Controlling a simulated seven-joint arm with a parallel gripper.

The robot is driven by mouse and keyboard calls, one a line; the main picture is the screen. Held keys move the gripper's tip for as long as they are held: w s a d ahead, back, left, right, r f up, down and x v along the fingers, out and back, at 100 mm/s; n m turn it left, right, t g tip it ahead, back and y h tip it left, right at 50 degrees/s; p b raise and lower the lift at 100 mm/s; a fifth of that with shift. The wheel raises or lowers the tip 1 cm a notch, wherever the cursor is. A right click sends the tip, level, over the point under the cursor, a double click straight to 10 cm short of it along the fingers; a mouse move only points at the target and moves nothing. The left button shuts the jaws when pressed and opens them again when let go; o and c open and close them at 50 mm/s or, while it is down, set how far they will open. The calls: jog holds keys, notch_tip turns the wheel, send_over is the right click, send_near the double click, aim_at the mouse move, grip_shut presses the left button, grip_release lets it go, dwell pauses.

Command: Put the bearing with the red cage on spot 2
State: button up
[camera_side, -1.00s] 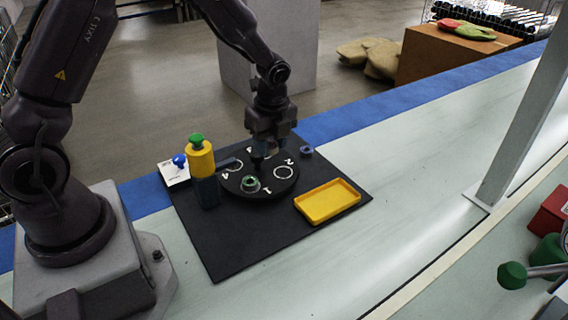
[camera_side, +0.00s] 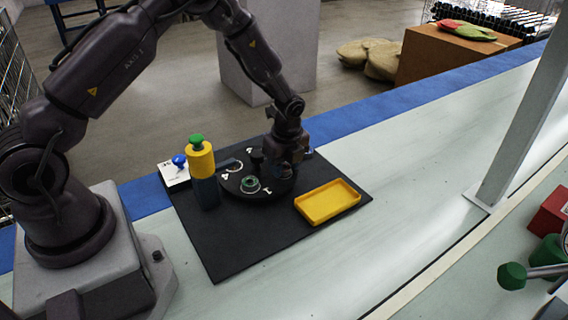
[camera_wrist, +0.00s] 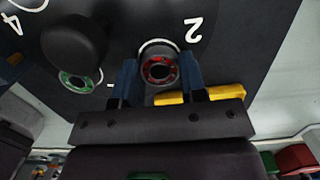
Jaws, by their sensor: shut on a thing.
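The bearing with the red cage (camera_wrist: 160,72) sits between the two blue fingers of my gripper (camera_wrist: 158,64) in the wrist view. The fingers are shut on it. Part of the white ring of spot 2 (camera_wrist: 158,42) shows just beyond the bearing, beside the printed 2. In the side view my gripper (camera_side: 289,173) is low over the right part of the black round plate (camera_side: 262,199) and hides the bearing and spot 2. I cannot tell whether the bearing touches the plate.
A green-caged bearing (camera_side: 250,184) lies on spot 1. A black knob (camera_wrist: 74,42) rises from the plate's middle. A yellow tray (camera_side: 327,202) is to the right. A yellow and dark bottle with a green top (camera_side: 201,165) stands left. A small blue object (camera_side: 308,154) is behind.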

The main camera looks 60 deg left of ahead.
aim_at(287, 170)
jog(key=o, duration=0.9)
jog(key=shift+f, duration=0.15)
jog(key=shift+o, duration=0.2)
jog(key=s+d+r+n+t, duration=0.1)
jog(key=s+d+r+n, duration=0.15)
jog(key=r, duration=0.65)
jog(key=s+d+r+n+t, duration=0.1)
jog(key=s+r+n, duration=0.2)
jog(key=r, duration=0.6)
jog(key=s+d+r+n+t, duration=0.1)
jog(key=s+r+n, duration=0.15)
jog(key=r, duration=0.65)
jog(key=s+d+r+n+t, duration=0.1)
jog(key=s+r+n, duration=0.1)
jog(key=s+n, duration=0.3)
jog(key=s+d+r+n+t+h, duration=0.1)
jog(key=s+n, duration=0.4)
jog(key=s, duration=0.5)
jog(key=shift+s+d+r+t, duration=0.2)
jog(key=shift+d+r+t, duration=0.1)
jog(key=shift+d+r, duration=0.25)
